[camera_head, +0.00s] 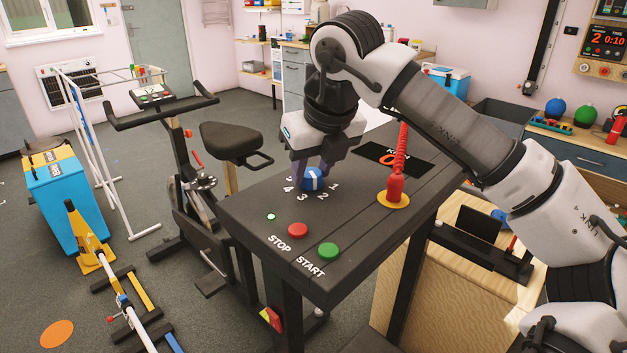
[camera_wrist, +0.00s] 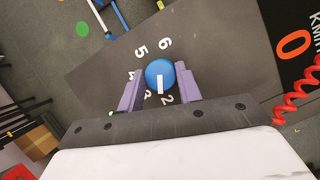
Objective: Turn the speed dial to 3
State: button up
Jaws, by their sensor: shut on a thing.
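The blue speed dial (camera_head: 313,180) with a white pointer line sits on the dark console top, ringed by white numbers. My gripper (camera_head: 311,166) reaches down over it from above, its purple fingers on opposite sides of the dial. In the wrist view the dial (camera_wrist: 157,67) sits between the two fingertips (camera_wrist: 160,87), which are shut on it. There its white pointer points down the picture, between the 3 and the 2. The 4 and 3 are partly covered by the left finger, and the 1 is hidden.
The console (camera_head: 345,220) carries a red STOP button (camera_head: 298,230), a green START button (camera_head: 328,251) and a small light. An exercise bike (camera_head: 190,170) stands behind.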

jog(key=m+b, duration=0.1)
jog(key=m+h+b, duration=0.1)
jog(key=m, duration=0.1)
jog(key=shift+a+f+m+t, duration=0.1)
jog(key=shift+f+m+t, duration=0.05)
jog(key=shift+m+t, duration=0.15)
jog(key=shift+m+h+b, duration=0.9)
jog(key=shift+m+b, duration=0.25)
jog(key=shift+m, duration=0.75)
jog(key=shift+a, duration=0.1)
jog(key=o, duration=1)
jog(key=shift+r, duration=0.2)
jog(key=p+v, duration=0.2)
jog(key=v, duration=1.1)
jog(key=shift+a+r, duration=0.1)
jog(key=shift+r, duration=0.3)
